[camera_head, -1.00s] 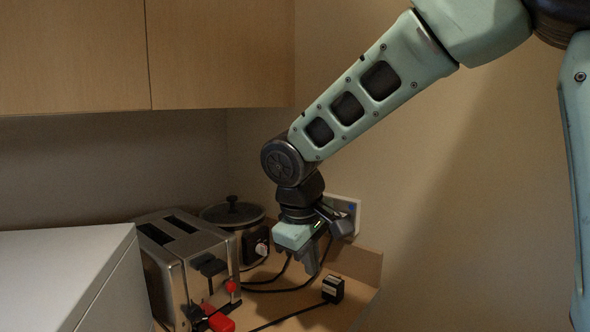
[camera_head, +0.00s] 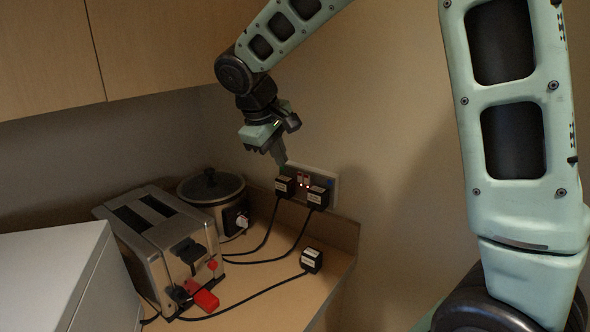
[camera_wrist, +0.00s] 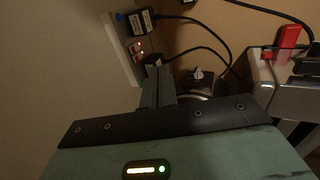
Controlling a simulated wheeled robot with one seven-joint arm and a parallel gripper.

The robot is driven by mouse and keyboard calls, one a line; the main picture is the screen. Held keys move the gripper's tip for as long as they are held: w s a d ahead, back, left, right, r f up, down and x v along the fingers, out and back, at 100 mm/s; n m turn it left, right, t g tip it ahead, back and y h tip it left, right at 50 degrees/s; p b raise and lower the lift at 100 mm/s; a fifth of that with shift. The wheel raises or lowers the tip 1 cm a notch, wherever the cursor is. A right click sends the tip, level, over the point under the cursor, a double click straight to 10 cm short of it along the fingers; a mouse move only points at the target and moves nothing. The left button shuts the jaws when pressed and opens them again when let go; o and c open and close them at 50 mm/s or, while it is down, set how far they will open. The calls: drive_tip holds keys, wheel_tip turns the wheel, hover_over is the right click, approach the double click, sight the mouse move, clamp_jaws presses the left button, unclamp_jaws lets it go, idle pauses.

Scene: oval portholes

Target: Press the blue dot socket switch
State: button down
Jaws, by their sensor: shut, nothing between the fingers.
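The wall socket (camera_head: 334,187) is a pale-framed plate low on the wall, with a blue dot (camera_head: 330,183) at its right end. Two black plugs sit in it, the left plug (camera_head: 285,187) and the right plug (camera_head: 318,197). Small switches (camera_head: 304,179) with red marks or lights show between them. In the wrist view the socket plate (camera_wrist: 116,45) is at upper left, with the blue dot (camera_wrist: 118,17) near its top. My gripper (camera_head: 281,161) is shut and empty, its tip just above the left plug in the picture. I cannot tell whether it touches anything.
A loose black plug (camera_head: 311,260) lies on the counter (camera_head: 262,300), its cord running left. A steel toaster (camera_head: 165,240) with red parts and a lidded cooker (camera_head: 212,190) stand left of the socket. A white box (camera_head: 60,275) fills the lower left.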

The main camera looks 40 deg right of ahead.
sight(306, 183)
drive_tip(key=w+d+f+p, duration=0.2)
drive_tip(key=d+f+p, duration=0.2)
drive_tip(key=d+f, duration=0.3)
drive_tip(key=shift+w+d+f, duration=0.35)
drive_tip(key=shift+w+f, duration=0.05)
drive_tip(key=shift+f, duration=0.3)
drive_tip(key=shift+r, duration=0.1)
drive_tip(key=d+r+p, duration=0.1)
drive_tip(key=p, duration=0.3)
drive_tip(key=shift+w+y, duration=0.1)
drive_tip(key=shift+y, duration=0.3)
drive_tip(key=shift+f+g, duration=0.3)
drive_tip(key=shift+f, duration=0.05)
